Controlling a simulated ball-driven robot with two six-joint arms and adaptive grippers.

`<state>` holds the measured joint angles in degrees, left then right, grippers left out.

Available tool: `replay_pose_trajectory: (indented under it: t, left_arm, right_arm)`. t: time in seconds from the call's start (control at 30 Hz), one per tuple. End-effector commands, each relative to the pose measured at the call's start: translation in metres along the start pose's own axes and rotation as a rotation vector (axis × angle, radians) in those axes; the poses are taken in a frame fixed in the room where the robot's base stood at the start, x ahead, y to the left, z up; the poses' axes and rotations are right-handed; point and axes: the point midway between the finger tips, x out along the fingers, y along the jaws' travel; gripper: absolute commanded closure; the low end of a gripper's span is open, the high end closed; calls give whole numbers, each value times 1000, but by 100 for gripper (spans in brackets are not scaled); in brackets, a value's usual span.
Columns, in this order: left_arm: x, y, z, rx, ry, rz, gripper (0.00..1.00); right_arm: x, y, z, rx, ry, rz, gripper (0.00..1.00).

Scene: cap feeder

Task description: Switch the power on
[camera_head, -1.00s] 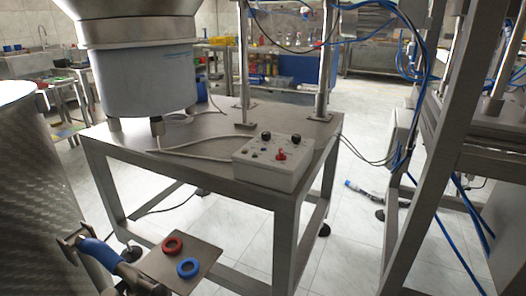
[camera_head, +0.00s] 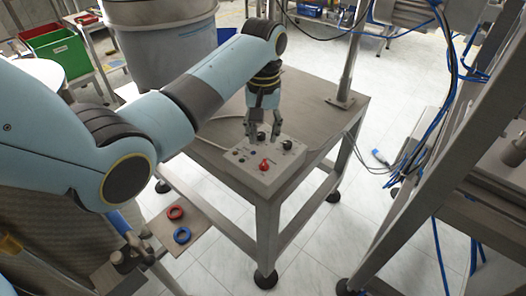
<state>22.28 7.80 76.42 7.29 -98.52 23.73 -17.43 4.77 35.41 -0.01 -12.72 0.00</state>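The white control box (camera_head: 237,171) sits on the steel table near its front corner. On its top are a red switch (camera_head: 264,165), a black knob (camera_head: 287,144) and small buttons at the left. My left gripper (camera_head: 263,136) points down over the back part of the box, behind the red switch in the picture. Its two fingers are apart, with no object seen held. The fingers partly cover the back of the panel, and I cannot tell whether they touch it. My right gripper is out of view.
A metal frame (camera_head: 420,170) stands at the right.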

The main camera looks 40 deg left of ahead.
Motion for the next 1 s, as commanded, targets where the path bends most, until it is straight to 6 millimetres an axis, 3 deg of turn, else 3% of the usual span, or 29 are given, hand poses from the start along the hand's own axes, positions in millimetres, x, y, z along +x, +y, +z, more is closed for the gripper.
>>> replay_pose_trajectory:
  t: [0.17,0.43,0.6,0.87,1.0]
  left_arm:
    - [38,0,2,1,-6,-1,67]
    - [85,0,2,1,-3,0,67]
    - [96,0,2,1,-1,0,67]
    - [96,0,2,1,-1,0,67]
    - [96,0,2,1,-1,0,84]
  right_arm:
    - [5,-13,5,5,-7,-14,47]
    - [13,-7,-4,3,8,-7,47]
    - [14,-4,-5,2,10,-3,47]
    - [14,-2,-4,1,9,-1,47]
    - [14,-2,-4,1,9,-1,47]
